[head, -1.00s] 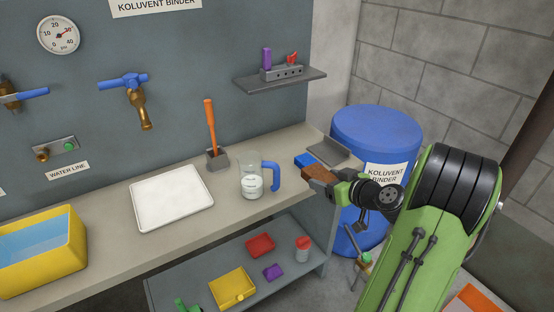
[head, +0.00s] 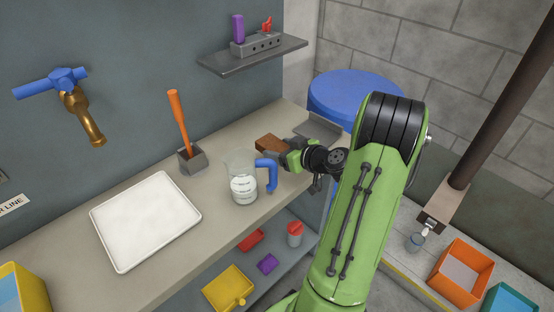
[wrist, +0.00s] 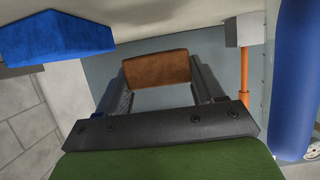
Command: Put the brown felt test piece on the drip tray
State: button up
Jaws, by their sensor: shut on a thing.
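The brown felt test piece (head: 271,144) is a small brown block. My gripper (head: 284,150) is shut on it, above the right part of the bench behind the jug. The wrist view shows the brown piece (wrist: 156,68) between the two fingers (wrist: 163,80). The drip tray appears to be the white shallow tray (head: 146,220) on the bench, left of the jug; it is empty. My gripper is well to the right of it.
A glass jug (head: 243,187) with a blue handle stands between gripper and white tray. An orange-handled tool (head: 178,122) stands in a grey holder behind. A blue block (wrist: 55,38) shows in the wrist view. A grey plate (head: 318,128) lies at the bench's right end.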

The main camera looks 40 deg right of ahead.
aim_at(280, 168)
jog(key=shift+f+b, duration=0.45)
jog(key=shift+f, duration=1.55)
jog(key=shift+f, duration=0.15)
jog(key=o, duration=0.6)
jog(key=shift+o, duration=0.7)
